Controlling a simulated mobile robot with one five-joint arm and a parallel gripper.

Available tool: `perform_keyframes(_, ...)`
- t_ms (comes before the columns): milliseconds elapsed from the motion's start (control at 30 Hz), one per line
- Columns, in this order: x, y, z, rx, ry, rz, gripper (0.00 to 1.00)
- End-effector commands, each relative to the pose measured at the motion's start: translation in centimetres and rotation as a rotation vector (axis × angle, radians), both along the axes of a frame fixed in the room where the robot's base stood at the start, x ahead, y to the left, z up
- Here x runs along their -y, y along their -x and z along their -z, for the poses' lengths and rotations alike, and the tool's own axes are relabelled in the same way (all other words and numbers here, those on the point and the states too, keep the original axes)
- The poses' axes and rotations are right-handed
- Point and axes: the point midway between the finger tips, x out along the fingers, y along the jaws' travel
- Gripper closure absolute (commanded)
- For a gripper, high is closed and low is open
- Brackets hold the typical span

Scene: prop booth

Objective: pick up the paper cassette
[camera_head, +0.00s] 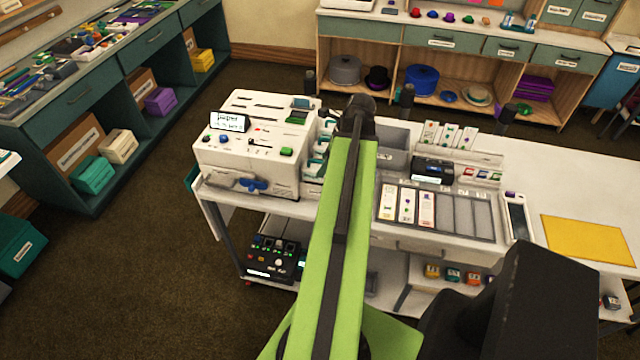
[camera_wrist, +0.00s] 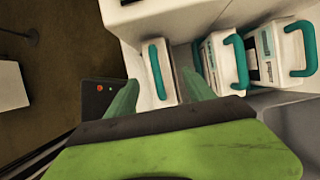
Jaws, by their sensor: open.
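Three white cassettes with teal handles stand in a row in the wrist view; I cannot tell which one is the paper cassette. The left cassette (camera_wrist: 149,98) has its handle between my fingertips. The middle cassette (camera_wrist: 222,62) and the right cassette (camera_wrist: 264,60) stand to the right, apart from my fingers. My gripper (camera_wrist: 158,88) is open, its two green fingers on either side of the left cassette; contact cannot be told. In the head view my green arm partly hides the cassettes, and the fingers are not clear.
A white machine (camera_head: 255,146) with buttons stands left of the cassettes on a white cart. A card tray (camera_head: 462,218), a black device (camera_head: 433,170) and a yellow sheet (camera_head: 590,239) lie to the right. A dark box (camera_wrist: 103,96) with a red light is beside my left finger.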

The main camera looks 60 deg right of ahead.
Motion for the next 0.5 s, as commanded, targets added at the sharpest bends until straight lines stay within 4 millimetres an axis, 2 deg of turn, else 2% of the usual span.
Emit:
perform_keyframes(267,-0.6,-1.6,4.6,0.000,0.000,-0.001,0.38)
perform_keyframes(500,-0.6,-1.9,4.5,0.000,0.000,0.000,0.38)
